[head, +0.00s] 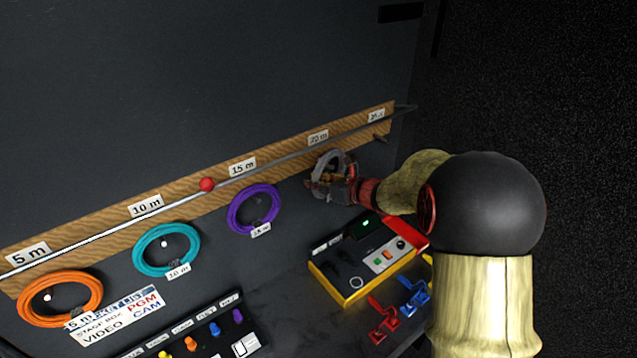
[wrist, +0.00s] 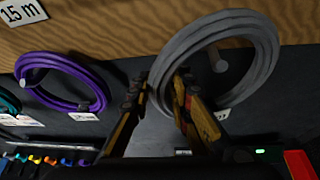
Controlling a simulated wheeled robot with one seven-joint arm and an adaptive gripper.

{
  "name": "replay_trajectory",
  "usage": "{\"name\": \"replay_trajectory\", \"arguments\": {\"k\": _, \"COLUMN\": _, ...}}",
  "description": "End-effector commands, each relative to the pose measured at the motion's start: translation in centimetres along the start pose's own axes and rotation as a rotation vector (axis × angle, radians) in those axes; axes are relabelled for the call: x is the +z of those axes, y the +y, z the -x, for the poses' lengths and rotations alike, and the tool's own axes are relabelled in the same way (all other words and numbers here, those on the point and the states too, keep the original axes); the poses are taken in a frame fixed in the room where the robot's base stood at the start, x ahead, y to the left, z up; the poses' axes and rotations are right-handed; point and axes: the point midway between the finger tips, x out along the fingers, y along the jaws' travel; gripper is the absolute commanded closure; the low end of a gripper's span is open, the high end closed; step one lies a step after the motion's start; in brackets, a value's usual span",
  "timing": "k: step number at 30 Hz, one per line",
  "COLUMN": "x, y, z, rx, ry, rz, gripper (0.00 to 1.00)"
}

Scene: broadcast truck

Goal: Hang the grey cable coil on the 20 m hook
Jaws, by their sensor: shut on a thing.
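The grey cable coil (head: 343,160) is at the wooden hook board below the 20 m label (head: 318,137). In the wrist view the coil (wrist: 262,48) is a thick grey ring, and the round end of the 20 m hook (wrist: 218,60) shows inside its opening. I cannot tell whether the coil's weight rests on the hook. My gripper (head: 327,186) is shut on the coil; in the wrist view its fingers (wrist: 160,92) are at the ring's lower left side. The fingers and arm hide part of the coil in the head view.
Purple (head: 233,210), teal (head: 137,245) and orange (head: 22,303) coils hang to the left. A rail with a red ball (head: 207,184) runs along the board. The 25 m peg (head: 381,139) is bare. A yellow-edged device (head: 352,291) stands below my gripper.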

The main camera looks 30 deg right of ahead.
Motion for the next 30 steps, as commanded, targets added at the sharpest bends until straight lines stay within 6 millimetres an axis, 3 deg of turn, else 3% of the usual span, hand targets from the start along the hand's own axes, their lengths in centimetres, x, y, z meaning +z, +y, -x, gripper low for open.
{"name": "replay_trajectory", "arguments": {"k": 6, "x": 0.6, "y": -0.1, "z": -1.0, "rx": 0.000, "ry": -0.003, "rz": 0.001, "gripper": 1.00}}
{"name": "replay_trajectory", "arguments": {"k": 30, "x": -1.1, "y": -0.4, "z": -3.0, "rx": 0.000, "ry": -0.004, "rz": 0.002, "gripper": 1.00}}
